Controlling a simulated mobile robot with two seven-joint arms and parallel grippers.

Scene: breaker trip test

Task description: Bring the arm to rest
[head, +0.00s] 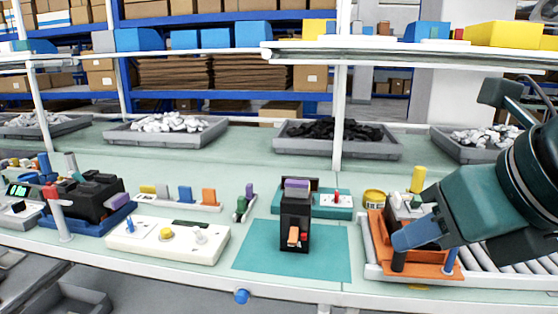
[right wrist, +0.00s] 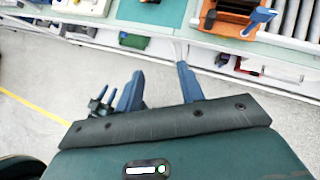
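My right arm comes in from the right in the head view. Its gripper (head: 412,236) overlaps the picture of the orange fixture. In the right wrist view the two blue fingers (right wrist: 160,88) stand apart with nothing between them, over the floor in front of the bench edge. A black breaker (head: 294,215) with an orange toggle and a purple top stands upright on the teal mat (head: 335,262), clear of the gripper. My left gripper is in neither view.
The orange fixture (head: 377,228) sits on a roller conveyor (head: 510,262) at the right. A white panel with buttons (head: 160,252) and a blue tray (head: 60,228) are at the left. Grey bins (head: 290,146) line the back. A white post (head: 338,120) rises behind the mat.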

